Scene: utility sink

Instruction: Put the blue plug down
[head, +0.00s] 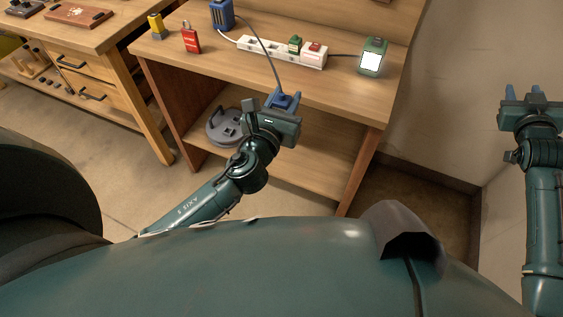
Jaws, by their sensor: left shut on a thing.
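The blue plug (286,101) is between the fingers of my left gripper (284,97), which is shut on it at the front edge of the wooden bench. A grey cable runs from the plug up over the bench to a blue box (221,15). The fingers partly hide the plug. I cannot tell whether it touches the bench. My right gripper (530,92) is open and empty at the far right, away from the bench, in front of the wall.
A white power strip (260,46) lies on the bench (335,90), with a green plug (295,44) and a red plug (313,49) on it. A green device (373,57) stands right, a red padlock (191,38) and yellow item (157,26) left. The bench front is mostly clear.

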